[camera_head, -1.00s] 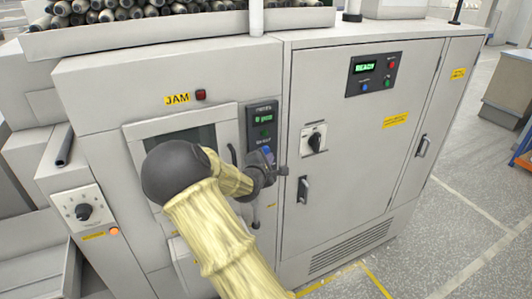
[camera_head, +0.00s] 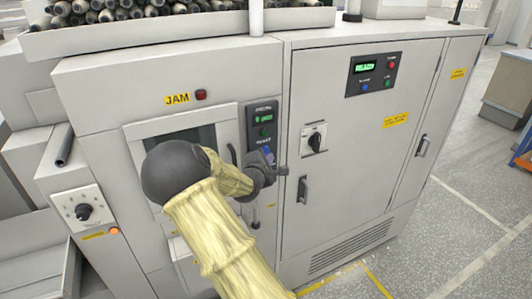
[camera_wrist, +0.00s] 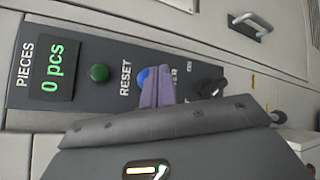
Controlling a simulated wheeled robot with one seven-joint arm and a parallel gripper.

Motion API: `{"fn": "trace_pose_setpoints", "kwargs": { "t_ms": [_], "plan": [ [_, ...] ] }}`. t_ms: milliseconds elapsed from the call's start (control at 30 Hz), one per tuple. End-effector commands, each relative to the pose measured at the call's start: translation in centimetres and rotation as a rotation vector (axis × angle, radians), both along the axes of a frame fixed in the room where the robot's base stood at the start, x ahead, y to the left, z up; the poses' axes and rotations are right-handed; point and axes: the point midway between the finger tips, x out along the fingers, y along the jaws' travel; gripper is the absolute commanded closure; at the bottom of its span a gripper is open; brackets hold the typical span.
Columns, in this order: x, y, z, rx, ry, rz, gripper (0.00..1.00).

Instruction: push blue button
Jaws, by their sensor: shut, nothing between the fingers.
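A blue button (camera_wrist: 144,79) sits beside the word RESET on a dark counter panel (camera_wrist: 28,82) in the wrist view, partly hidden by my fingers. My gripper (camera_wrist: 160,72) is shut and empty, with its purple-grey fingertips right at the blue button. I cannot tell whether they touch it or press it in. In the head view my gripper (camera_head: 266,156) is at the lower end of the counter panel (camera_head: 260,119), and the blue button cannot be made out clearly there. A green button (camera_wrist: 99,73) lies between RESET and the display (camera_wrist: 58,70), which reads 0 pcs.
A second panel (camera_head: 372,74) on the right cabinet has a lit display and red, blue and green buttons. A rotary switch (camera_head: 314,138) and a door handle (camera_head: 303,189) stick out right of my gripper. A red JAM lamp (camera_head: 201,95) is above the window.

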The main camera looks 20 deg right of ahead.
Motion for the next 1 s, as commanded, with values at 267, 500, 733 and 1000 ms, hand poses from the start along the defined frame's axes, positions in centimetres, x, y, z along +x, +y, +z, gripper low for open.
{"fn": "trace_pose_setpoints", "kwargs": {
  "t_ms": [267, 500, 733, 1000],
  "plan": [
    [0.4, 0.0, 0.2, -0.002, 0.001, 0.001, 1.0],
    [0.8, 0.0, 0.1, 0.0, -0.001, 0.001, 1.0],
    [0.8, 0.0, 0.0, 0.0, 0.0, 0.0, 1.0],
    [1.0, 0.0, 0.1, 0.0, 0.0, 0.0, 1.0]
  ]
}}
